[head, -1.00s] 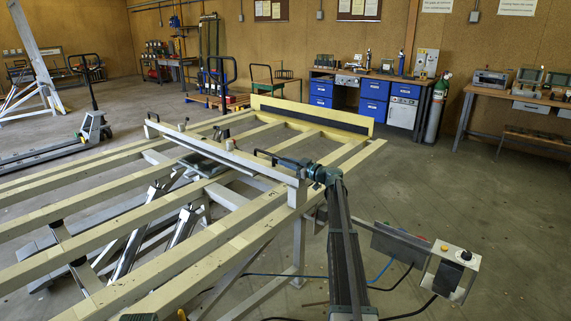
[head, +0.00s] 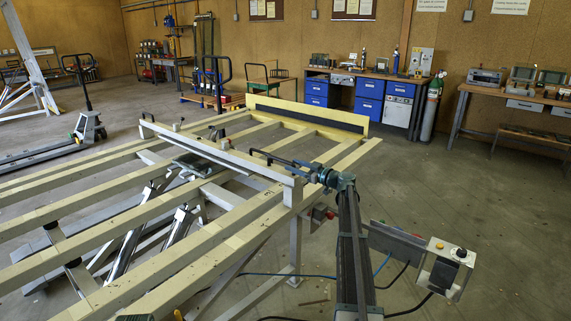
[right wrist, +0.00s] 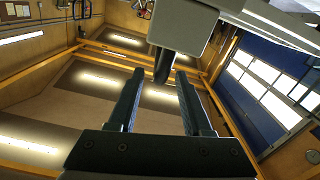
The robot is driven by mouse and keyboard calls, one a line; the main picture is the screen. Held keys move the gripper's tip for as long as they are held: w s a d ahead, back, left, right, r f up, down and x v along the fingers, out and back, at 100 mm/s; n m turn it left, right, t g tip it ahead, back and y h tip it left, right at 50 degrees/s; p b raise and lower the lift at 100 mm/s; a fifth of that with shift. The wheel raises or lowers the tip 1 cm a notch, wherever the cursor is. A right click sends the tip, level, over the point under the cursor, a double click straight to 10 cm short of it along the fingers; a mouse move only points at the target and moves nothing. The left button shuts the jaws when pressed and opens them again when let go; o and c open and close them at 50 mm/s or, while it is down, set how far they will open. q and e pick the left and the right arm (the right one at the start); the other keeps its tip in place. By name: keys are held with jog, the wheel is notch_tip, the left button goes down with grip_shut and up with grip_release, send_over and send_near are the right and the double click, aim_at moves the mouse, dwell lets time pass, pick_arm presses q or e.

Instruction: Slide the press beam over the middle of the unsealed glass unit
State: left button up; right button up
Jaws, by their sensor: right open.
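The press beam (head: 215,152) is a long pale bar lying across the slatted tilting frame (head: 120,232), running from back left to the near right. A dark bent handle (head: 262,153) stands near its right end. My right gripper (head: 297,164) is open at the right end of the beam, pointing left toward the handle. In the right wrist view the two dark fingers (right wrist: 160,95) are apart, with the dark handle (right wrist: 163,66) just beyond or between their tips, below the pale beam end (right wrist: 185,22). No glass pane can be made out on the slats. My left gripper is not in view.
A grey control box (head: 446,268) stands right of the frame, close to my right arm. A yellowish end board (head: 310,113) rises at the frame's far edge. A pallet truck (head: 88,125) stands at the left. Blue-drawer benches (head: 369,98) line the back wall. The floor at right is clear.

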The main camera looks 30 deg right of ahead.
jog(key=v, duration=0.7)
dwell(0.5)
